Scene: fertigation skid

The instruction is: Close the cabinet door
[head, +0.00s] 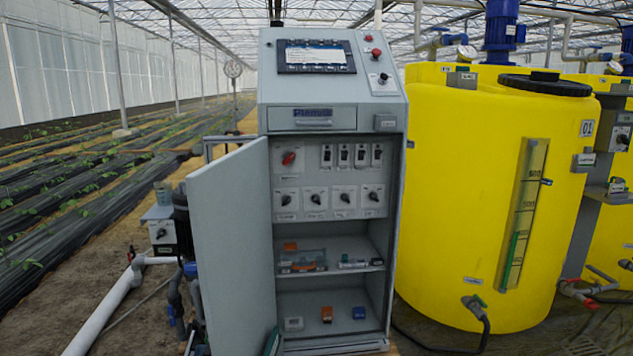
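The grey control cabinet (393,210) stands in the middle of the head view. Its door (229,235) is hinged on the left side and stands wide open, swung out toward me and to the left. The open front shows a panel of switches and knobs (330,180) and shelves (330,271) below it. My gripper is not in view.
A large yellow tank (455,200) stands close to the cabinet's right. A white pipe (105,315) and a pump (182,225) are left of the door. Small parts, including an orange block (327,314), lie inside the cabinet. Planted rows extend behind left.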

